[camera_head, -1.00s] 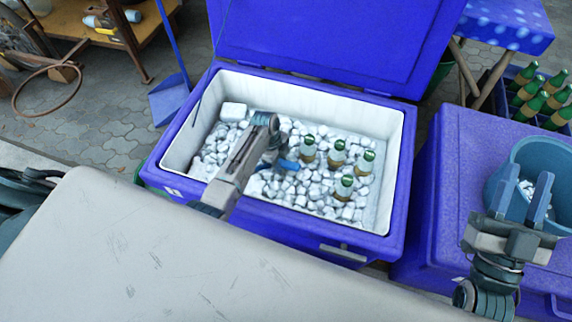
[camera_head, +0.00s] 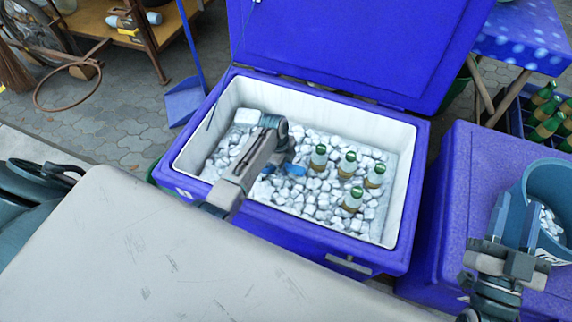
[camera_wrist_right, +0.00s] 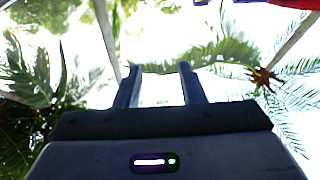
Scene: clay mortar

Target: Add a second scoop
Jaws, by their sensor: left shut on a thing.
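My left gripper (camera_head: 286,165) is inside the open blue cooler (camera_head: 290,226), low over the ice cubes (camera_head: 318,197). It is shut on a small bright blue thing, seemingly a scoop (camera_head: 294,170). Most of this is hidden by the gripper and ice, so I cannot tell whether it holds ice. A blue bucket (camera_head: 530,180) with some ice (camera_head: 549,222) in it stands at the right on a closed blue cooler. My right gripper (camera_head: 514,222) is open and empty in front of the bucket. Its parted fingers also show in the right wrist view (camera_wrist_right: 158,88).
Several green-capped bottles (camera_head: 347,162) stand in the ice to the right of my left gripper. The cooler lid (camera_head: 355,45) is raised behind. A pale flat surface (camera_head: 130,250) lies in front, clear. More bottles (camera_head: 547,125) stand at far right.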

